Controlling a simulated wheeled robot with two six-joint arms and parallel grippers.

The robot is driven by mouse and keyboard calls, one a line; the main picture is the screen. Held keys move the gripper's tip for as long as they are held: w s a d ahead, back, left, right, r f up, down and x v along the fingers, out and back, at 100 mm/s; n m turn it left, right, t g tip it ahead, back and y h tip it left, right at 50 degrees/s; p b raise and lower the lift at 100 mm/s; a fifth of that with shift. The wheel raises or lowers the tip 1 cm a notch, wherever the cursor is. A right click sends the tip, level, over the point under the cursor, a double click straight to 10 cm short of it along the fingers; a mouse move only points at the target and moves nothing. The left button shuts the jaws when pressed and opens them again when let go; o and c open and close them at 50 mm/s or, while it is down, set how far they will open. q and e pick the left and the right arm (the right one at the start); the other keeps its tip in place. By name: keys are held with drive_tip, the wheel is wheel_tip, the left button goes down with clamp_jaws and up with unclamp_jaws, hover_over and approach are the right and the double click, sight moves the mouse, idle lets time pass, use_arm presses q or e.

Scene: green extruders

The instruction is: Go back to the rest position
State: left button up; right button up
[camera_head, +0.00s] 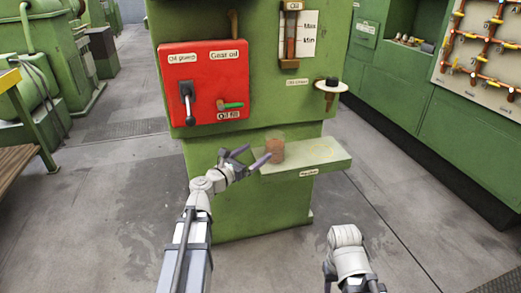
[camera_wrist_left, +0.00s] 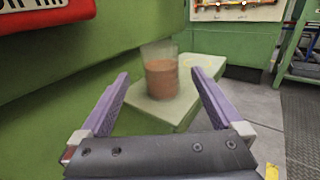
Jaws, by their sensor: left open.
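My left gripper (camera_head: 248,160) is open and empty in front of the green machine, beside its small shelf. In the left wrist view its two purple fingers (camera_wrist_left: 158,100) stand wide apart. A clear beaker with brown liquid (camera_head: 275,150) stands upright on the shelf (camera_head: 320,152). In the left wrist view the beaker (camera_wrist_left: 161,78) shows beyond and between the fingers, and it looks apart from them. My right arm (camera_head: 347,255) shows at the lower right in the head view; its fingers cannot be made out.
A red panel (camera_head: 205,80) with a black lever and a green-handled valve is on the machine above my left gripper. The grey floor (camera_head: 110,220) is clear.

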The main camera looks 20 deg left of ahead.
use_arm(q)
drive_tip(key=shift+s, duration=0.1)
idle(0.4)
drive_tip(key=s+d+f+m+g, duration=0.45)
drive_tip(key=d+f+m, duration=0.25)
drive_tip(key=m, duration=0.3)
drive_tip(key=s+d+f+m+g, duration=0.4)
drive_tip(key=d+f+m+g, duration=0.25)
drive_tip(key=m, duration=0.25)
drive_tip(key=s+a+f+m+g+y, duration=0.3)
drive_tip(key=s+f+m+g+y, duration=0.25)
drive_tip(key=s+f+m, duration=0.4)
drive_tip(key=s+d+r+m+y+p, duration=0.2)
drive_tip(key=s+d+r+m, duration=0.1)
drive_tip(key=s+d+m, duration=0.65)
wheel_tip(320, 180, up, 37)
drive_tip(key=w+n+p, duration=0.2)
drive_tip(key=p, duration=3.5)
drive_tip(key=shift+w+d+r+g, duration=0.2)
drive_tip(key=shift+d+g, duration=0.15)
drive_tip(key=shift+d, duration=0.05)
